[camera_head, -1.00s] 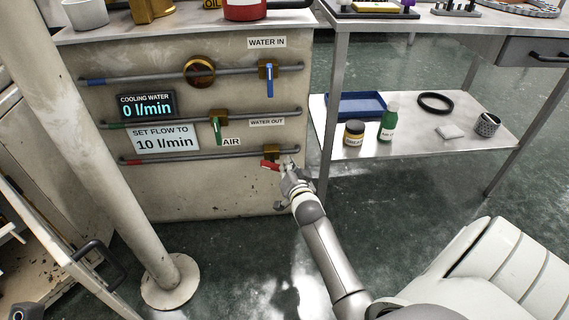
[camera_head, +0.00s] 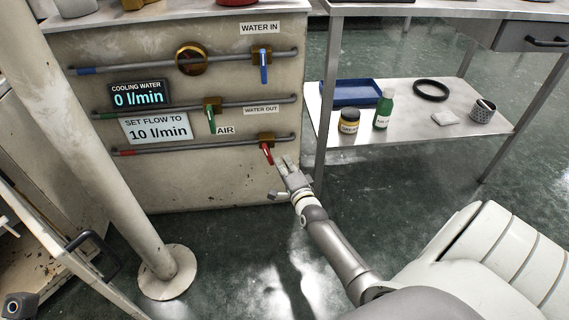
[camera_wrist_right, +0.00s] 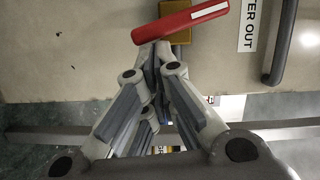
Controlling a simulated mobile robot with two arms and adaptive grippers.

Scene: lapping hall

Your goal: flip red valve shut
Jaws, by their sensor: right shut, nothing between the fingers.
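The red valve lever (camera_head: 267,153) hangs down from its brass body (camera_head: 265,138) on the lowest pipe, slightly tilted and across the pipe. My right gripper (camera_head: 284,163) is just right of and below the lever, in front of the cabinet's lower right. In the right wrist view the red lever (camera_wrist_right: 180,20) lies across the top, just beyond the fingertips of my right gripper (camera_wrist_right: 154,48). The fingers meet at the tips, with nothing between them. I cannot tell whether they touch the lever.
Above are the green lever (camera_head: 211,119) and the blue lever (camera_head: 263,67), both hanging down. The display (camera_head: 138,94) reads 0 l/min. A table leg (camera_head: 325,110) stands right of the cabinet. A pale post (camera_head: 110,160) stands at left.

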